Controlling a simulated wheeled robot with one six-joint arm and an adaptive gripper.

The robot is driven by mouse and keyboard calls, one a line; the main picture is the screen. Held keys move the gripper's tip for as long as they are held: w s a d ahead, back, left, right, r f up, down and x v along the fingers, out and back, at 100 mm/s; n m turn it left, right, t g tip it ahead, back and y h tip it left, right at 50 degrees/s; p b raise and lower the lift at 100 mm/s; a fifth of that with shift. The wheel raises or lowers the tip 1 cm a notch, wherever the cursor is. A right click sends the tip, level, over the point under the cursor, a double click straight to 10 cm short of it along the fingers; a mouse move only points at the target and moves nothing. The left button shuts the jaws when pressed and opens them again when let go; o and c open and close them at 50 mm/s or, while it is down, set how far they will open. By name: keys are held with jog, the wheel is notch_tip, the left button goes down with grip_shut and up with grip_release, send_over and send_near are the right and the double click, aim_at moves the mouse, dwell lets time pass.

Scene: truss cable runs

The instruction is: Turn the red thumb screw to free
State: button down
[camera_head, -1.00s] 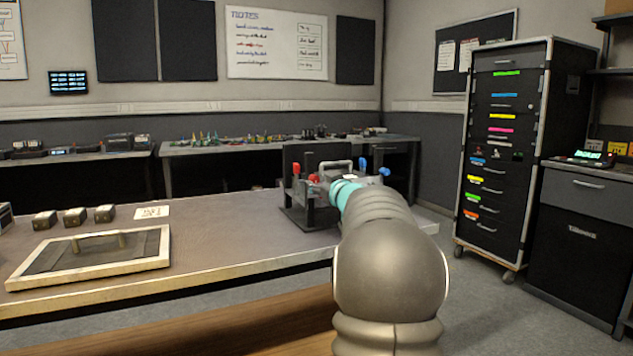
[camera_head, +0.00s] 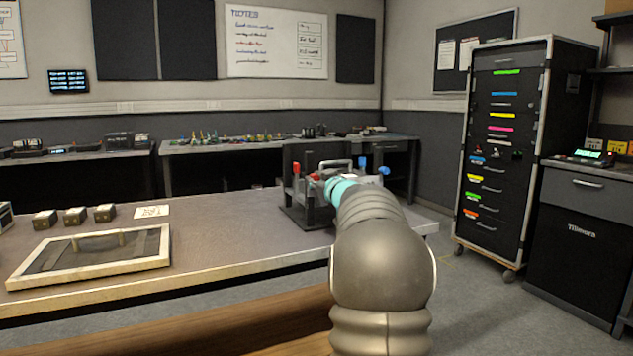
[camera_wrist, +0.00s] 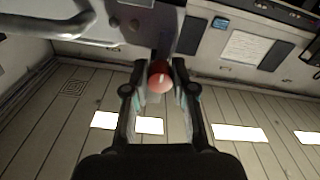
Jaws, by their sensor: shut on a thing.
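The red thumb screw (camera_wrist: 160,74) shows in the wrist view as a round red knob between the two fingers. My gripper (camera_wrist: 160,88) is shut on it, one finger on each side. In the head view my arm covers the gripper and most of the screw. The dark fixture (camera_head: 297,211) with a grey metal handle on top stands near the right end of the bench, just beyond my wrist. A red knob (camera_head: 296,168) stands upright on its left and blue knobs (camera_head: 384,171) show on its right.
The bench (camera_head: 230,225) carries a framed tray (camera_head: 90,282) at the left front, several small dark blocks (camera_head: 75,216) and a white card (camera_head: 152,212). The bench is clear between the card and the fixture. A tall drawer cabinet (camera_head: 510,150) stands on the right.

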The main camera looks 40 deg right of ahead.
jog(key=shift+d+n+b, duration=0.1)
jog(key=shift+n+b, duration=1.65)
jog(key=shift+n, duration=7.15)
jog(key=shift+r, duration=0.1)
jog(key=c, duration=1)
grip_release()
jog(key=shift+o, duration=0.2)
jog(key=shift+s, duration=0.15)
